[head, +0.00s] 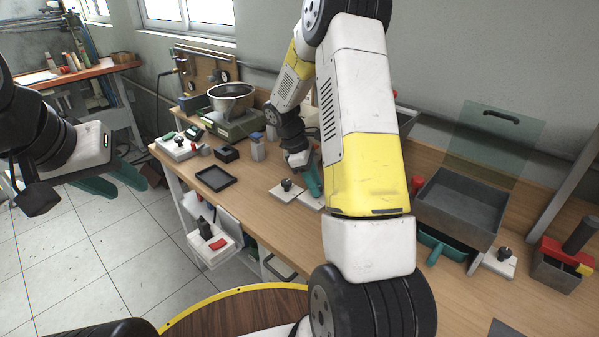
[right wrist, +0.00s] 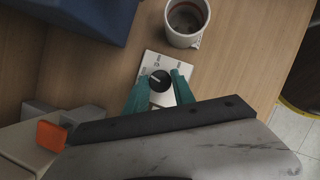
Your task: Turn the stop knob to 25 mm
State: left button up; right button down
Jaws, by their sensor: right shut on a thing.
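The stop knob (right wrist: 160,80) is a round black dial with a pale pointer mark, on a white labelled plate (right wrist: 152,62) in the right wrist view. Its pointer lies toward the left of that view; the labels are too small to read. My right gripper (right wrist: 163,90) has its teal fingers on both sides of the knob, shut on it. In the head view the right gripper (head: 314,182) is low over the bench, where I cannot make out the knob between its fingers. My left gripper (head: 115,183) hangs over the floor at the left, teal fingers apart, empty.
A mug (right wrist: 187,22) stands close to the plate. A blue block (right wrist: 85,18) is at the wrist view's upper left. Another black knob (head: 287,185) on a white plate is beside the right gripper. A black tray (head: 216,178), metal bowl (head: 231,98) and grey bin (head: 459,205) stand on the bench.

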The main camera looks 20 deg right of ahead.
jog(key=m+g+y, duration=0.1)
jog(key=m, duration=0.3)
jog(key=shift+w+m, duration=0.15)
jog(key=shift+m, duration=0.15)
jog(key=m, duration=0.2)
jog(key=m+g+y, duration=0.1)
jog(key=m, duration=0.1)
jog(key=shift+d+y, duration=0.15)
jog(key=shift+y, duration=0.15)
jog(key=shift+m, duration=0.4)
jog(key=c, duration=1.1)
grip_release()
jog(key=shift+r, duration=0.1)
jog(key=v, duration=0.7)
jog(key=shift+w+r, duration=0.25)
jog(key=shift+r, duration=0.05)
